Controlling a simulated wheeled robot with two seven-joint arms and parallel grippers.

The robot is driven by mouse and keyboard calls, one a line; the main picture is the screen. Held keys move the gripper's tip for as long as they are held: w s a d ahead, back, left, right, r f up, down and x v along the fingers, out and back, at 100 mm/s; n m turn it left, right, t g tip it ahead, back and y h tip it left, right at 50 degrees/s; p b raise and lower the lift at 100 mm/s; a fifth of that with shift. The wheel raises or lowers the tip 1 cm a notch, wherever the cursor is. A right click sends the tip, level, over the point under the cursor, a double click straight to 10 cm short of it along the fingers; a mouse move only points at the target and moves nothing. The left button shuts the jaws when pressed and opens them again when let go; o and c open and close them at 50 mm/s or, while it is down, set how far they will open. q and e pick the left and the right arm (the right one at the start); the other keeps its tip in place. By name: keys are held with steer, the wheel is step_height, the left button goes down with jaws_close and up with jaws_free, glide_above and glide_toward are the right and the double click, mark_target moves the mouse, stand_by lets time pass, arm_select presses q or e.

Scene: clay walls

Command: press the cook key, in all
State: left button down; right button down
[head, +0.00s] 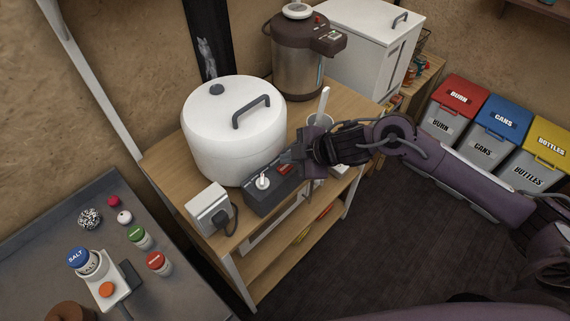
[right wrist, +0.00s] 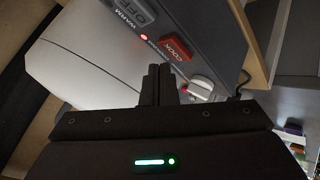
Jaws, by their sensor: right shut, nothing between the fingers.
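The big white cooker (head: 232,135) stands on the wooden shelf unit, with a dark control panel (head: 262,196) at its front. The red cook key (head: 286,169) is on that panel; it also shows in the right wrist view, marked COOK (right wrist: 175,48), beside a glowing red lamp (right wrist: 144,38) near the word WARM. My right gripper (head: 289,157) is shut and empty, close by the cook key. In the right wrist view its fingertips (right wrist: 160,68) point toward the panel, just short of the key in the picture; I cannot tell whether they touch. My left gripper is not in view.
A white switch (head: 263,182) sits on the panel, and a white socket box (head: 208,207) with a black plug is at its left. A cup (head: 320,124) stands behind my right gripper. A brown hot-water pot (head: 298,60) is further back. Bins stand at the right.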

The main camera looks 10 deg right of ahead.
mark_target(289, 168)
step_height(289, 168, up, 5)
steer(key=p, duration=0.5)
stand_by(0.3)
stand_by(0.4)
